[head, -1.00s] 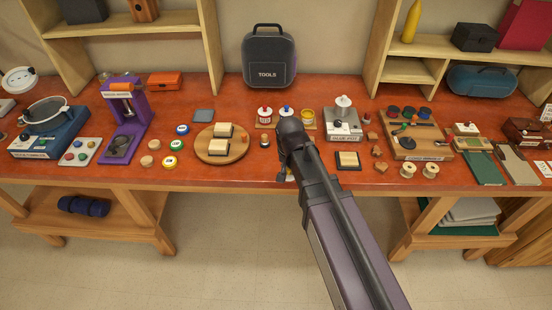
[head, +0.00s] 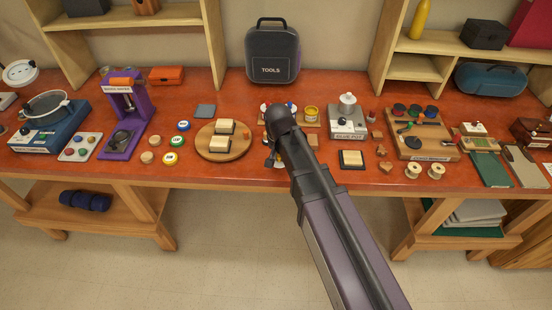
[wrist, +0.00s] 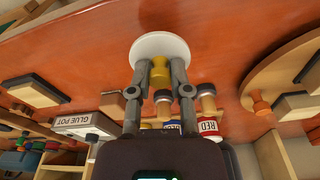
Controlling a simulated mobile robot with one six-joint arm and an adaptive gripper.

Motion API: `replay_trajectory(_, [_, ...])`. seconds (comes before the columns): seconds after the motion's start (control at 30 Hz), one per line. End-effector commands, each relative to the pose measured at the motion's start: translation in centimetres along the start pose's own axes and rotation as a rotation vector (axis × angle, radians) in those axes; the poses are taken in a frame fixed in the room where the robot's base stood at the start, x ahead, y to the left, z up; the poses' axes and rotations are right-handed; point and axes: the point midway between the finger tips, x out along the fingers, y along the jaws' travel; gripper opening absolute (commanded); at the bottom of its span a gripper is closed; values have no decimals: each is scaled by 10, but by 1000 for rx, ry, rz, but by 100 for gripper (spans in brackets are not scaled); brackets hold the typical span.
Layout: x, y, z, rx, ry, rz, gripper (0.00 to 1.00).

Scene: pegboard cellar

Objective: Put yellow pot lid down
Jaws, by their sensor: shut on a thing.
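My gripper (wrist: 160,72) is shut on the yellow knob of the yellow pot lid (wrist: 148,44), which has a pale round disc. The disc faces the orange-red bench top; I cannot tell whether it touches it. In the head view the gripper (head: 271,160) is mostly hidden by my arm, near the front of the bench, right of the round wooden board. The yellow pot (head: 311,115) stands without a lid behind and to the right. The red-labelled pot (wrist: 209,127) and a blue-labelled pot (wrist: 171,126) show in the wrist view.
The round board (head: 240,150) with two pale blocks lies close on the left. A dark pad (head: 351,160) and the glue pot stand (head: 347,122) are to the right. The tool case (head: 272,52) stands at the back. A narrow strip of bench front is bare.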

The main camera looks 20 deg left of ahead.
Motion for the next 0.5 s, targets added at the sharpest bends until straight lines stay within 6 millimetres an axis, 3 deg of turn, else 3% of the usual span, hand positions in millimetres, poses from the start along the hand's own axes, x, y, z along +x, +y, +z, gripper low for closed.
replay_trajectory(0.17, [3, -15, -7, -1, 0, 0, 5])
replay_trajectory(0.5, [25, -13, -3, 2, 0, 0, 5])
